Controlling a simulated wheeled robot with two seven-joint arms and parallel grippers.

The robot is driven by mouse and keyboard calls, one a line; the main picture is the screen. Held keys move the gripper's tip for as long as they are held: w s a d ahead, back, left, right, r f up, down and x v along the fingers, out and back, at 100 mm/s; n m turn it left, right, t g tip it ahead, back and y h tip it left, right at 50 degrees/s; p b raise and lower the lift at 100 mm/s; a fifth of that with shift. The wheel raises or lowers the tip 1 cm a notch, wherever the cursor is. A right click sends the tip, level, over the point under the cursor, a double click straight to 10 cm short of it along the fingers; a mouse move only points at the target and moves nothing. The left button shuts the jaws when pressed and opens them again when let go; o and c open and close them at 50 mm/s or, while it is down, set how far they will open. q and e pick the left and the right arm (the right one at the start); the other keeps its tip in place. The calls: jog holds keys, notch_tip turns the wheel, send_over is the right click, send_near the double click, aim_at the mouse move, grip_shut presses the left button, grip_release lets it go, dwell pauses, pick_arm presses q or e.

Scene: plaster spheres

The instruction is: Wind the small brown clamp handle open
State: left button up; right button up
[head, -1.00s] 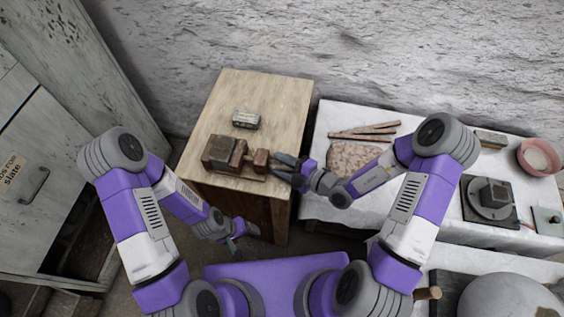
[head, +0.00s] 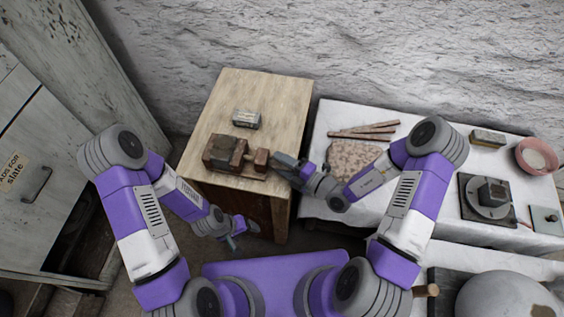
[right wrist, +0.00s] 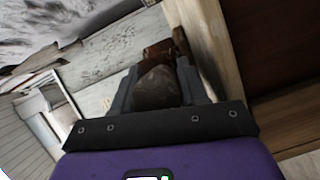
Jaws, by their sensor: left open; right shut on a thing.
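The brown clamp (head: 223,152) sits on the wooden cabinet top near its front edge. Its small brown handle (head: 261,160) is at the clamp's right end. My right gripper (head: 275,162) reaches in from the right at the handle. In the right wrist view, its fingers (right wrist: 159,92) are shut on the rounded brown handle end (right wrist: 158,87), with more of the brown clamp (right wrist: 158,50) behind it. The fingers partly hide the handle in the head view. My left gripper (head: 238,234) is open and empty, low in front of the cabinet, apart from the clamp.
A small grey box (head: 246,118) lies behind the clamp on the cabinet top (head: 270,90). To the right, a white-covered table (head: 420,200) holds a speckled slab (head: 350,160), sticks (head: 365,131), a pink bowl (head: 538,156) and a dark turntable-like device (head: 490,197). The cabinet's back half is mostly clear.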

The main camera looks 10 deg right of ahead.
jog(key=o, duration=0.7)
jog(key=shift+p+v, duration=0.95)
jog(key=shift+v, duration=2.85)
jog(key=shift+f, duration=0.1)
